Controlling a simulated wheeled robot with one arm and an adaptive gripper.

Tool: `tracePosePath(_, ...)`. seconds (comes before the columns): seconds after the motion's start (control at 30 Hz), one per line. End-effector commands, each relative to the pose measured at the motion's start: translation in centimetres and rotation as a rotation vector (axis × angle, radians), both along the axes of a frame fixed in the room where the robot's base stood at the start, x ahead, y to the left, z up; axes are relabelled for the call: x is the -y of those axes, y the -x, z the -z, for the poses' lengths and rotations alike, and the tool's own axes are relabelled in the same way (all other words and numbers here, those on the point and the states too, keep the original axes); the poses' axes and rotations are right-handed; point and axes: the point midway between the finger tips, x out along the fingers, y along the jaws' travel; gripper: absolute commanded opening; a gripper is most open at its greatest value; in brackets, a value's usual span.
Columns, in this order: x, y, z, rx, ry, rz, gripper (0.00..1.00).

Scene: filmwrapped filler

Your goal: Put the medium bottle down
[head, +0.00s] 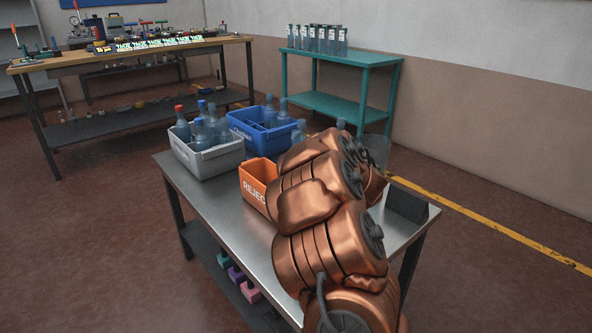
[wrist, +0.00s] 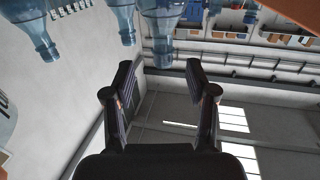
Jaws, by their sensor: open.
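My gripper (wrist: 160,88) is open in the wrist view, with nothing between its two black fingers. That view is upside down. Blue clear bottles show past the fingertips: one at the left (wrist: 32,28), one at the middle (wrist: 123,22) and one nearest the fingers (wrist: 162,32). I cannot tell which is the medium bottle. In the head view, my copper arm hides the gripper. Bottles (head: 199,132) stand in a grey crate (head: 216,161), one with a red cap, and others (head: 268,112) in a blue crate (head: 268,139). A bottle top (head: 340,124) shows behind my arm.
An orange reject bin (head: 254,185) stands on the metal table (head: 216,205), left of my arm. A clear container (head: 377,150) is partly hidden at the right. A teal table (head: 352,58) with several bottles and a wooden workbench (head: 70,62) stand behind.

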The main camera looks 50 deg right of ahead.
Motion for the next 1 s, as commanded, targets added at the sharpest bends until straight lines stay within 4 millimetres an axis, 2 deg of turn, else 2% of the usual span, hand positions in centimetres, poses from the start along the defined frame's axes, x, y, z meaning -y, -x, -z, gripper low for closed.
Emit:
tracePosePath(0.17, 0.1, -0.4, 0.2, 0.016, -0.003, -0.023, 0.57)
tracePosePath(0.57, 0.8, -3.0, 0.0, 0.015, -0.004, -0.023, 0.57)
tracePosePath(1.0, 2.0, -6.8, -0.8, 0.013, -0.005, -0.019, 0.57)
